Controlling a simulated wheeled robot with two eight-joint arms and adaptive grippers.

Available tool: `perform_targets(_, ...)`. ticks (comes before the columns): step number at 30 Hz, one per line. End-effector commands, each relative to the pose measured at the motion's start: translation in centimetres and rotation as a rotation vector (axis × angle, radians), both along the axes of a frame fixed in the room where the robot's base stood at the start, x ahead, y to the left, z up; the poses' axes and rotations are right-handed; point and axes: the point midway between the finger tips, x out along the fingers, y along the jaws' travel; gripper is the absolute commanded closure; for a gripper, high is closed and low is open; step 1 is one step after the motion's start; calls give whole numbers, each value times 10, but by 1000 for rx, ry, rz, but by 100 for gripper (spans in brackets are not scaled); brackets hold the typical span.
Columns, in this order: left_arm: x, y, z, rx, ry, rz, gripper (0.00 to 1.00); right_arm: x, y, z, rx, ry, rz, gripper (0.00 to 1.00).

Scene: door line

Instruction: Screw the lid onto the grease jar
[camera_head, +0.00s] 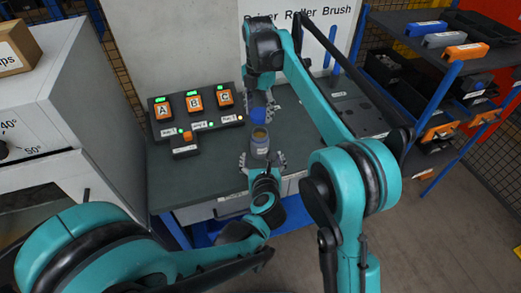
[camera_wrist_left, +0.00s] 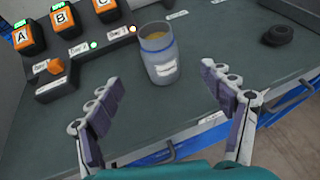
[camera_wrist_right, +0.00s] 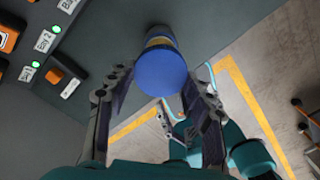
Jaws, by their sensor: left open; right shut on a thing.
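The grease jar (camera_head: 260,150) is a grey-blue jar standing upright on the dark bench, with yellowish contents showing at its open top. It also shows in the left wrist view (camera_wrist_left: 162,66), with a pale label and a blue rim. My left gripper (camera_head: 262,168) is open, low at the jar's near side, with the jar centred between and slightly beyond its fingertips. My right gripper (camera_head: 258,114) is shut on the blue lid (camera_head: 258,101) and holds it above the jar, apart from it. In the right wrist view the lid (camera_wrist_right: 162,74) covers much of the jar.
Button boxes A, B and C (camera_head: 194,103) and a smaller box with an orange button (camera_head: 185,146) stand left of the jar. A black round object (camera_wrist_left: 278,35) lies to the right. A shelf rack (camera_head: 440,80) stands farther right. The bench's front edge is close to my left gripper.

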Motion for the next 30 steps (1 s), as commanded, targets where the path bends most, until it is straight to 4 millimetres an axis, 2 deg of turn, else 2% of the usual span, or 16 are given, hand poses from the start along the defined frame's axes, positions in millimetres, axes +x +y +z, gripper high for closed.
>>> perform_targets(7,1,1,0,3,-2,0,19,0,0,0,0,0,-1,57)
perform_targets(11,10,2,-3,4,-2,2,19,0,-1,0,0,0,-2,57)
perform_targets(24,83,6,-33,4,-4,1,19,0,-1,0,0,0,-2,57)
perform_targets(30,105,6,-42,4,-4,-2,19,0,-1,0,0,0,-2,57)
